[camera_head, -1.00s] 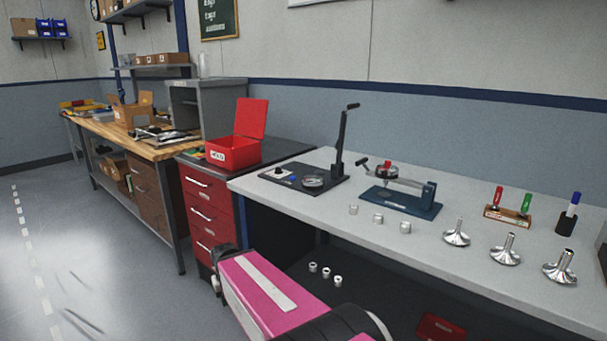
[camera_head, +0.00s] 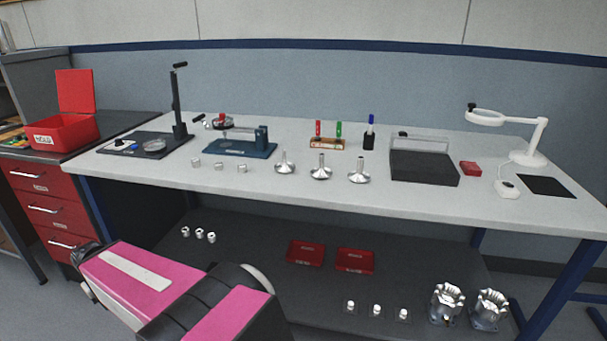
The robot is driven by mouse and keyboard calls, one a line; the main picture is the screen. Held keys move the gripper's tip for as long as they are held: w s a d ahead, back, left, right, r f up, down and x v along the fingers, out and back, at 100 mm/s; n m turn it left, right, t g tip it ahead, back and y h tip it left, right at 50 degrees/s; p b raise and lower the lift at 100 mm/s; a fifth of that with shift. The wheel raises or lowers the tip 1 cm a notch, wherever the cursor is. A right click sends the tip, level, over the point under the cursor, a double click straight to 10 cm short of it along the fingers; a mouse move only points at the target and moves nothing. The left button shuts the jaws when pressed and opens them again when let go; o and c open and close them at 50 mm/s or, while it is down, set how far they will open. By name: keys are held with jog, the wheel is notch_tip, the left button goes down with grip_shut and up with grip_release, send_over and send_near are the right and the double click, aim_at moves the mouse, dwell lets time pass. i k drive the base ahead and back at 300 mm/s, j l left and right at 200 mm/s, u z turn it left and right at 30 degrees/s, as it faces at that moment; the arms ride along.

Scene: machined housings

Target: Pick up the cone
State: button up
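No piece is plainly marked as the cone. The most cone-like shapes are three shiny silver flared pieces with upright stems: a left one (camera_head: 285,165), a middle one (camera_head: 321,169) and a right one (camera_head: 358,172). They stand apart in a row near the middle of the light grey bench top (camera_head: 420,203). My pink and black arm (camera_head: 185,295) crosses the lower left, below and in front of the bench. My gripper cannot be made out in the view.
Small silver cylinders (camera_head: 219,167) stand left of the flared pieces, before a blue press (camera_head: 240,148). A marker rack (camera_head: 327,143) stands behind. A dark clear-lidded box (camera_head: 423,166) and magnifier lamp (camera_head: 530,140) are right. The lower shelf holds red boxes (camera_head: 306,252) and crown-shaped metal parts (camera_head: 446,303).

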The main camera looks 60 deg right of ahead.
aim_at(283, 168)
jog(key=k+z, duration=0.45)
jog(key=k+l+z, duration=0.25)
jog(key=z, duration=0.25)
jog(key=i+j+z, duration=0.1)
jog(key=z, duration=0.35)
jog(key=j+z, duration=0.3)
jog(key=z, duration=0.15)
jog(key=i+j+z, duration=0.1)
jog(key=j+z, duration=0.15)
jog(key=z, duration=0.25)
jog(key=j, duration=0.4)
jog(key=j+u, duration=0.4)
jog(key=j, duration=0.5)
jog(key=k+j+z, duration=0.25)
jog(key=i+j+u, duration=0.2)
jog(key=l+u, duration=0.1)
jog(key=l, duration=0.2)
jog(key=i, duration=0.05)
